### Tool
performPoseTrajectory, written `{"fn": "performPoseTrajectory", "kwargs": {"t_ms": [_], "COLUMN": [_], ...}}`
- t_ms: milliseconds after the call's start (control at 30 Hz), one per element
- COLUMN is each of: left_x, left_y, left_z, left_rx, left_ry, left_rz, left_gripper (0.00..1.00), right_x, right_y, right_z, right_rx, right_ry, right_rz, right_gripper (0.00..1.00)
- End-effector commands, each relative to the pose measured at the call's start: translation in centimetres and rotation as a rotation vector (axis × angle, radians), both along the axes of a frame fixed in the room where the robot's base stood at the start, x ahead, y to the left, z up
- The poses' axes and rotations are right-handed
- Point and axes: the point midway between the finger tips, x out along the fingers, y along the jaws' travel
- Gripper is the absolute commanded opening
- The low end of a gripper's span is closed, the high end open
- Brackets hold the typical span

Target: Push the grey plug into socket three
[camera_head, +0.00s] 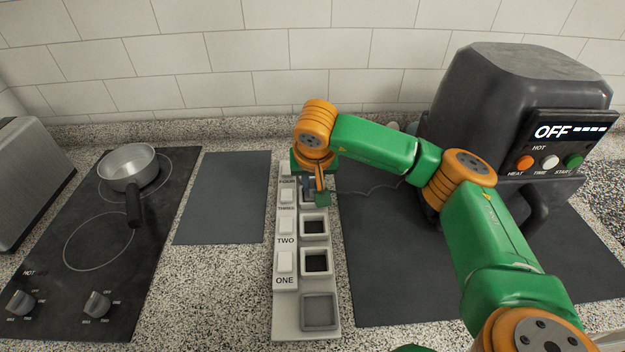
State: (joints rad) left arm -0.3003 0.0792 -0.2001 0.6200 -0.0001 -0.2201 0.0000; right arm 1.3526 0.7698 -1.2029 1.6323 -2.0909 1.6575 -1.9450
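The pale socket strip (307,283) runs away from me, with switches labelled ONE, TWO, THREE and FOUR from near to far. Socket one (317,263) and socket two (314,226) show dark, empty openings. My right gripper (320,197) points down over socket three (304,203), which it partly covers. I cannot tell whether its fingers are shut. The grey plug cannot be made out clearly; the gripper hides that area. A thin dark cord (378,190) runs right from there. Socket four is hidden behind the gripper. My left gripper is not in view.
A grey square pad (319,312) fills the strip's near end. A black air fryer (500,105) reading OFF stands on a dark mat (385,285) at right. A cooktop (60,270) with a saucepan (128,168) is at left. A bare grey mat (225,200) lies between.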

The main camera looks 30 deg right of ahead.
Motion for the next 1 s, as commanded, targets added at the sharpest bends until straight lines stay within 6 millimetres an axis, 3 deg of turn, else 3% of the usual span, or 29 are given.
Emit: {"fn": "performPoseTrajectory", "kwargs": {"t_ms": [267, 300, 400, 767, 1000], "left_x": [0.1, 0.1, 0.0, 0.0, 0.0], "left_y": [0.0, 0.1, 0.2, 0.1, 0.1], "left_z": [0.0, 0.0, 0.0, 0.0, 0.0], "left_rx": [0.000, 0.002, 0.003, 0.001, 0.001], "left_ry": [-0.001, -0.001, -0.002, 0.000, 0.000], "left_rz": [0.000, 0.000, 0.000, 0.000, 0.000], "left_gripper": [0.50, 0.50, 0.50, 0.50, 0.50], "right_x": [0.0, 0.0, 0.0, -0.2, -2.3], "right_y": [0.0, 0.0, 0.0, 0.1, 1.2], "right_z": [0.0, 0.0, 0.0, 0.7, 6.6], "right_rx": [0.000, 0.000, 0.000, 0.001, 0.000], "right_ry": [0.000, 0.000, 0.000, -0.001, -0.006], "right_rz": [0.000, 0.000, 0.000, -0.001, 0.001], "right_gripper": [0.00, 0.27, 0.54, 0.54, 0.54]}}
